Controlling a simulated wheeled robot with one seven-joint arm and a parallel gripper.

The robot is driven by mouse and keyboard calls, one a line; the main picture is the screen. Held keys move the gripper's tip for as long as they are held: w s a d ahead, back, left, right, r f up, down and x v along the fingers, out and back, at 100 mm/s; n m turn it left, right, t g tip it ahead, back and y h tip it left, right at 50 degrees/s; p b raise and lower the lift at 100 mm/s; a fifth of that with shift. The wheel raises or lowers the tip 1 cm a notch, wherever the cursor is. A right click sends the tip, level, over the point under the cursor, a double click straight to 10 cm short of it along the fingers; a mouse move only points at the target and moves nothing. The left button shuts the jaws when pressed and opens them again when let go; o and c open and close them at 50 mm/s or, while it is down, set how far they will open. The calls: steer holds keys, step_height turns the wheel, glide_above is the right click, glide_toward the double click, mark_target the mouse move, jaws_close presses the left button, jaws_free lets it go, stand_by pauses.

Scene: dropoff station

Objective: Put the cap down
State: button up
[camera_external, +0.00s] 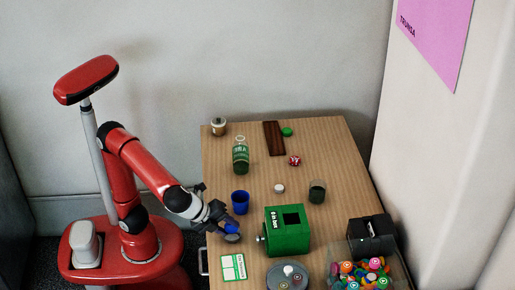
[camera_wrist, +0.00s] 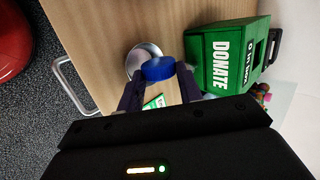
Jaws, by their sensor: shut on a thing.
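My gripper (camera_external: 228,228) is over the left front part of the table. In the wrist view, my gripper (camera_wrist: 158,72) is shut on a blue cap (camera_wrist: 158,68), which sits between its two fingertips. The cap (camera_external: 231,228) shows only as a small blue patch in the external view. A round silver dish (camera_wrist: 136,58) lies just behind the cap in the wrist view and is partly covered by it. I cannot tell whether the cap touches the dish. The wooden table (camera_external: 340,150) is below.
A blue cup (camera_external: 240,203) stands close behind my gripper. A green donation box (camera_external: 288,240) is to its right, a green-white card (camera_external: 233,268) in front. A green bottle (camera_external: 240,158) and dark glass (camera_external: 317,192) stand farther back.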

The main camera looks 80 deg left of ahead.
mark_target(225, 230)
steer(key=o, duration=1)
step_height(225, 230, up, 3)
steer(key=p, duration=0.2)
steer(key=shift+p, duration=0.3)
step_height(225, 230, up, 4)
steer(key=shift+b, duration=0.35)
